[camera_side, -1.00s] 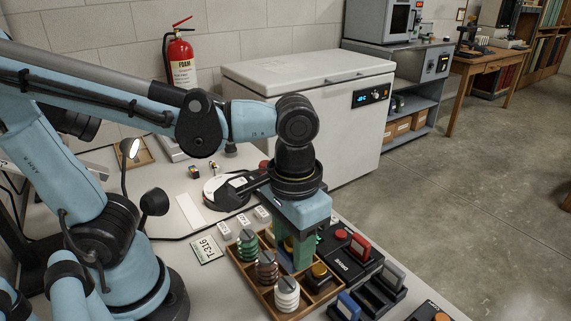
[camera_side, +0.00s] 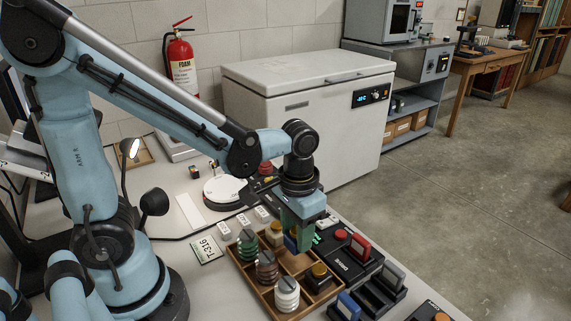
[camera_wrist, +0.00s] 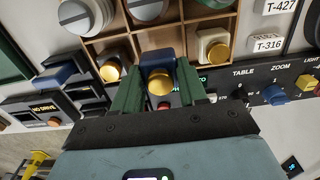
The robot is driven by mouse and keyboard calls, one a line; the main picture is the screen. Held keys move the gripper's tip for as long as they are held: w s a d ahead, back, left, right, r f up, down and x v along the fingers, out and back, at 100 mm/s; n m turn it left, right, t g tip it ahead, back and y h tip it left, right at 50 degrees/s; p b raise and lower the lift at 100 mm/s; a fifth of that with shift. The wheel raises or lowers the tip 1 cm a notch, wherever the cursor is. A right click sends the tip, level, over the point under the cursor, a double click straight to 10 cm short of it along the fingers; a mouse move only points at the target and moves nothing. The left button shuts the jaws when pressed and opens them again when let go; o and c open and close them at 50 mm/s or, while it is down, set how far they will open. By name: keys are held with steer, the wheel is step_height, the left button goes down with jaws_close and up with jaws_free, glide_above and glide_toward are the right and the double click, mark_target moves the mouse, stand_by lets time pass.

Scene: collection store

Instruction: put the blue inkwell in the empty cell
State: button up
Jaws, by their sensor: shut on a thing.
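The blue inkwell (camera_wrist: 157,62) with a gold cap is between the green fingers of my gripper (camera_wrist: 158,88) in the wrist view. My gripper is shut on it. In the side view my gripper (camera_side: 298,240) is at the tray's far right side, and a bit of the blue inkwell (camera_side: 290,243) shows beside a finger. The wooden tray (camera_side: 262,290) has several cells. The inkwell is at the middle cell of the right row, between a cream inkwell (camera_side: 274,234) and another gold-capped inkwell (camera_side: 319,274). My fingers hide that cell's floor, so I cannot tell whether the inkwell touches it.
Green (camera_side: 247,246), brown (camera_side: 267,268) and white (camera_side: 287,294) ridged pieces stand in the tray's left row. A black control box (camera_side: 345,262) with a red knob lies close on the right. White labels (camera_side: 243,221) lie behind the tray.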

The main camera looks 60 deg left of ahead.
mark_target(296, 230)
steer(key=shift+f, duration=2.05)
steer(key=shift+f, duration=0.15)
steer(key=o, duration=1.1)
step_height(296, 230, up, 12)
steer(key=shift+r, duration=0.1)
steer(key=shift+s+a+t, duration=0.15)
steer(key=shift+a+t, duration=0.7)
steer(key=shift+t, duration=0.15)
steer(key=shift+a+t, duration=0.85)
steer(key=shift+t, duration=0.45)
steer(key=shift+a+t, duration=0.85)
steer(key=shift+t, duration=0.45)
